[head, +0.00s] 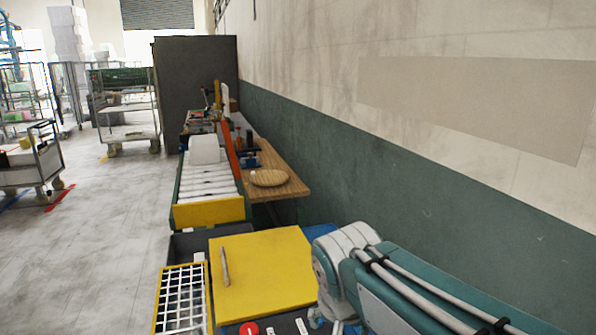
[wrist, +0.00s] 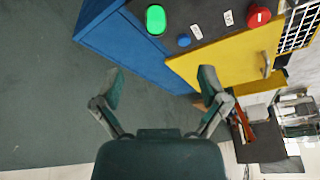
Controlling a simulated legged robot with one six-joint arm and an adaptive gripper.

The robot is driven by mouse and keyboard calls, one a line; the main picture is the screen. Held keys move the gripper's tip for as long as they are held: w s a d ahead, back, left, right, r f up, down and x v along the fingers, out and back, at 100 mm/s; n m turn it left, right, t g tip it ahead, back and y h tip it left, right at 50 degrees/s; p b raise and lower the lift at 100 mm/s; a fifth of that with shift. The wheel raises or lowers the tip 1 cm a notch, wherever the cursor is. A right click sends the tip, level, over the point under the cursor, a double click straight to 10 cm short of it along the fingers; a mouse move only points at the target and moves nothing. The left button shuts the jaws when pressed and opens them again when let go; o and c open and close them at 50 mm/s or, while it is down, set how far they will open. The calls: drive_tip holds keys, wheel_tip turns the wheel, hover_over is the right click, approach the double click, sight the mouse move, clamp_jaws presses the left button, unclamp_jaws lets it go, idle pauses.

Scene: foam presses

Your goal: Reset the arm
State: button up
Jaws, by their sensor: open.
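My gripper (wrist: 160,85) is open and empty in the wrist view, its two fingers spread wide apart. Past the fingertips are the side of a blue cabinet (wrist: 125,45) and a yellow panel (wrist: 225,62) with a grey handle. My gripper does not show in the head view. There, part of my teal and white arm stands at the lower right, beside the yellow panel (head: 260,275).
A green button (wrist: 155,19) and a red button (wrist: 258,16) sit on the cabinet's dark top. A white grid (head: 181,300) lies left of the panel. Beyond are a roller conveyor (head: 208,185) and a wooden table (head: 285,187). A wall runs along the right; open floor lies left.

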drive_tip(key=s+d+f+n+t, duration=0.1)
drive_tip(key=s+d+f+n, duration=0.1)
drive_tip(key=s+d, duration=0.7)
drive_tip(key=shift+s+f+n+t+y, duration=0.3)
drive_tip(key=shift+s+f, duration=0.4)
drive_tip(key=shift+s, duration=0.5)
idle(0.4)
